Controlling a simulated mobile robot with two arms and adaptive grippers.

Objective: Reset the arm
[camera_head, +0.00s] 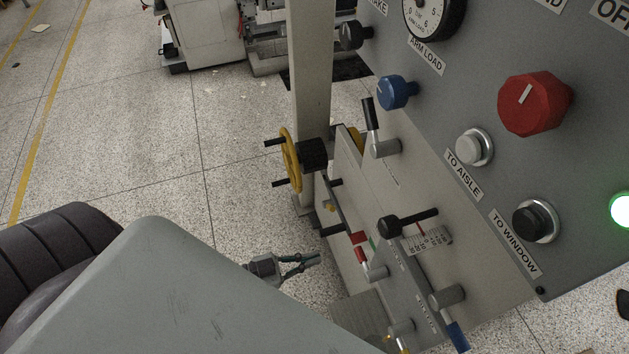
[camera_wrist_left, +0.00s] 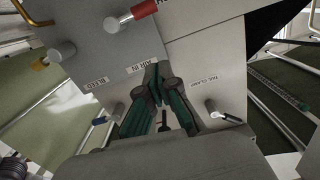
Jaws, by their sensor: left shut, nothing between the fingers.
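My left gripper (camera_head: 312,261) is in front of the lower side of a grey machine. It is shut and empty, apart from the levers in the head view. In the left wrist view my gripper (camera_wrist_left: 157,68) has its dark green fingers together, in front of a grey plate (camera_wrist_left: 105,50) with labels that read BLEED and AIR IN. A red-handled lever (camera_wrist_left: 133,16) stands above the fingers. A white-tipped lever (camera_wrist_left: 222,116) is at the right. The ARM LOAD gauge (camera_head: 434,14) is on the grey panel (camera_head: 440,90). My right gripper is not in view.
The panel has a blue knob (camera_head: 397,92), a red knob (camera_head: 533,103) and a lit green light (camera_head: 622,210). A black-handled lever (camera_head: 378,130) stands beside it. A yellow handwheel (camera_head: 291,160) is on the post (camera_head: 311,60). Open floor (camera_head: 200,150) is left.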

